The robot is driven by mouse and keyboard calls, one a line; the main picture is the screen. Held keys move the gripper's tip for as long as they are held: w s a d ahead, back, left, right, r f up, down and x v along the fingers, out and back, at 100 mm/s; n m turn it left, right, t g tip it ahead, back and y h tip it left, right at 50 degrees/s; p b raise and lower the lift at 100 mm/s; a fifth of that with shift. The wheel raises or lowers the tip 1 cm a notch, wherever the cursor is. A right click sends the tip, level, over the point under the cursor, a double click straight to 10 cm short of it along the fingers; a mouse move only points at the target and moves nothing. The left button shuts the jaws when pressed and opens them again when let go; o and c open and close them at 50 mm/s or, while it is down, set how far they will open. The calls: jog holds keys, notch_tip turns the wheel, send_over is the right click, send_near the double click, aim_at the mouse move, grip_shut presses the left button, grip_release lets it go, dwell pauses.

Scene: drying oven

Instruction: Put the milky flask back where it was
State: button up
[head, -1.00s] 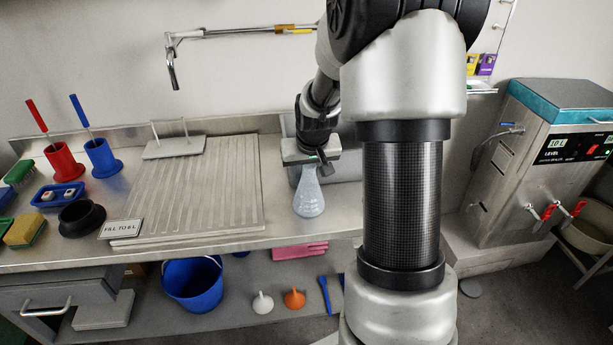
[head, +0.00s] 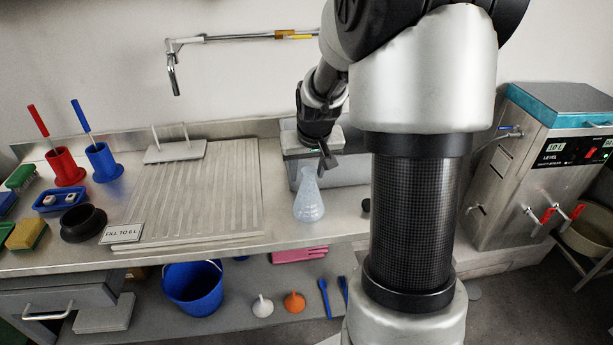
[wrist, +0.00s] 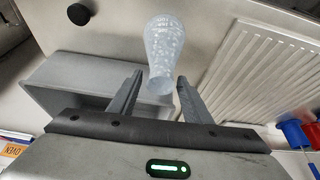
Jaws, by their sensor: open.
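The milky flask (head: 309,200) is a pale, translucent conical flask with white markings. It stands upright on the steel bench in front of the grey basin, right of the ribbed draining board. In the wrist view the flask (wrist: 164,50) lies just beyond and between the fingertips, its narrow neck end toward my gripper. My gripper (head: 325,160) is above and behind the flask in the head view. In the wrist view my gripper (wrist: 157,92) has its two fingers spread apart, with nothing clamped between them.
The draining board (head: 200,190) with a "FILL TO 6 L" sign (head: 121,234) lies to the left. A grey basin (head: 345,172) is right behind the flask. A black stopper (head: 366,205) is on the bench to its right. A water bath unit (head: 545,170) stands further right.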

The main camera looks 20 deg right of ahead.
jog(key=p+v, duration=0.1)
jog(key=v, duration=0.6)
jog(key=shift+s+r, duration=0.1)
